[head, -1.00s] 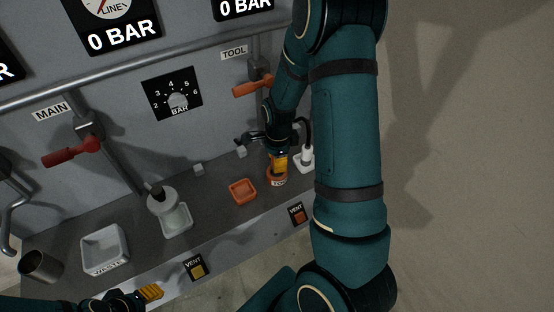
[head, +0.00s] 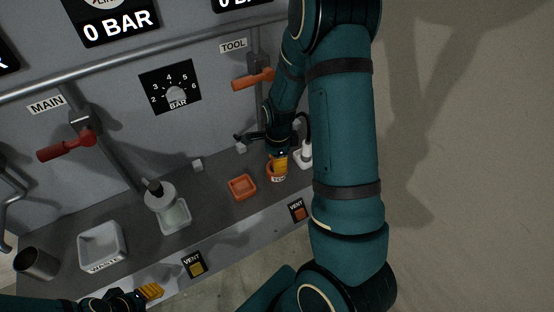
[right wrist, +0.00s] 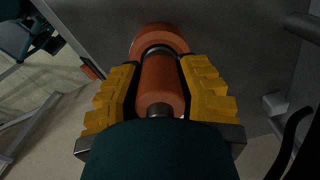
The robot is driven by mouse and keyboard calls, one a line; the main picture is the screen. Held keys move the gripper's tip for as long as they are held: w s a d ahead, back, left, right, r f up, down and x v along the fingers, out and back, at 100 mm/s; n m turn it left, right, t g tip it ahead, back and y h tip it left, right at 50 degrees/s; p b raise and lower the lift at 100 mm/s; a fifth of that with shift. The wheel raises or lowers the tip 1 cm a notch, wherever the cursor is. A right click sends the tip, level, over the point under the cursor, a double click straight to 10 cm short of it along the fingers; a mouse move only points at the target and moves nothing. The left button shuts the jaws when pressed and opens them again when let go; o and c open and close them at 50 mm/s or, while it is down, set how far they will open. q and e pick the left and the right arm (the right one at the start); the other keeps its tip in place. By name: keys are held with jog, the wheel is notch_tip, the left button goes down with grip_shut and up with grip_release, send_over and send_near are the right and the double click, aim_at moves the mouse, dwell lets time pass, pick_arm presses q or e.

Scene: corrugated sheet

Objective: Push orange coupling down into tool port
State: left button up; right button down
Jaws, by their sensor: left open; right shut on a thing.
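My right gripper (head: 279,161) points down at the right end of the bench, its yellow fingers shut on the orange coupling. In the right wrist view the orange coupling (right wrist: 160,84) lies between the yellow fingers of the right gripper (right wrist: 160,88). Its end meets a wider orange ring, the tool port (right wrist: 155,36), with a dark and metallic band between them. In the head view the tool port (head: 277,175) stands right under the fingers, and the coupling is mostly hidden there. I cannot tell how deep the coupling sits. My left gripper (head: 150,292) is open and empty near the bench's front left.
An orange tray (head: 242,187) lies left of the port. A white plug or fitting (head: 304,156) with a black hose stands close on the right. The orange-handled tool valve (head: 253,79) is above.

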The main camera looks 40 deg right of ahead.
jog(key=shift+f+b, duration=0.5)
jog(key=shift+f, duration=0.2)
jog(key=c, duration=0.7)
grip_release()
jog(key=shift+o, duration=0.2)
jog(key=shift+r, duration=0.1)
notch_tip(320, 180, up, 12)
jog(key=shift+s+d+f, duration=0.1)
